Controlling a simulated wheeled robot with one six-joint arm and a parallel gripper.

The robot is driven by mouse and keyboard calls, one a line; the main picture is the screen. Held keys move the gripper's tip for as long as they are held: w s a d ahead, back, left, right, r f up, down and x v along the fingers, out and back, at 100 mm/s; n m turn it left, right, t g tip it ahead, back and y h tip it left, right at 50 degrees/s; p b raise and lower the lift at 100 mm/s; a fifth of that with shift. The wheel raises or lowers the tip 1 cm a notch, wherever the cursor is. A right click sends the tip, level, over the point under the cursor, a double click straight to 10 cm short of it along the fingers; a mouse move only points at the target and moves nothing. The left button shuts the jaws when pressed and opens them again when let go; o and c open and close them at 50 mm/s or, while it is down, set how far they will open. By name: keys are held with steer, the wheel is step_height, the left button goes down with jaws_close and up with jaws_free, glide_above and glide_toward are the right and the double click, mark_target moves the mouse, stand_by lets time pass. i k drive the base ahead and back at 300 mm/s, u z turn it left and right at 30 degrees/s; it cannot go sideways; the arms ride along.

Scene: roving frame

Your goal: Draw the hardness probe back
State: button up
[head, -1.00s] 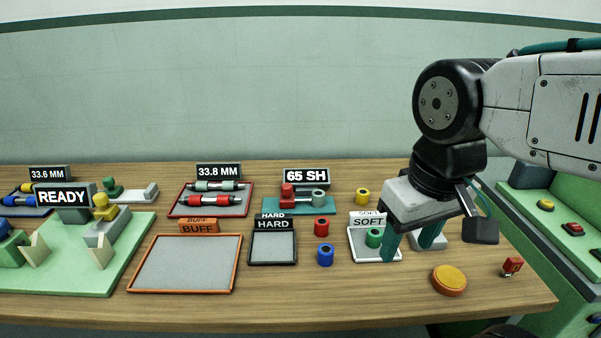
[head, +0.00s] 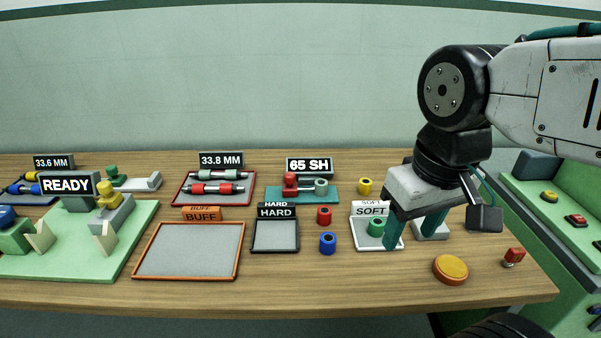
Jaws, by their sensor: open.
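The hardness tester stands at the back middle of the table, a teal base (head: 327,195) with a red probe block (head: 290,185) and a grey-green cylinder (head: 320,187) close to its right. I cannot tell whether the probe touches the cylinder. A sign (head: 309,166) behind it reads 65 SH. My gripper (head: 414,232) is open, fingers pointing down, well to the right of the tester and nearer the front. Its left finger is beside the right edge of the SOFT tray (head: 366,245). Nothing shows between the fingers.
The HARD tray (head: 274,235) and BUFF tray (head: 188,252) are empty. A yellow button (head: 450,269) is front right.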

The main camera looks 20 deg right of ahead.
mark_target(290, 189)
steer(key=k, duration=1.15)
steer(key=u, duration=0.5)
steer(key=i, duration=1.4)
steer(key=z, duration=0.7)
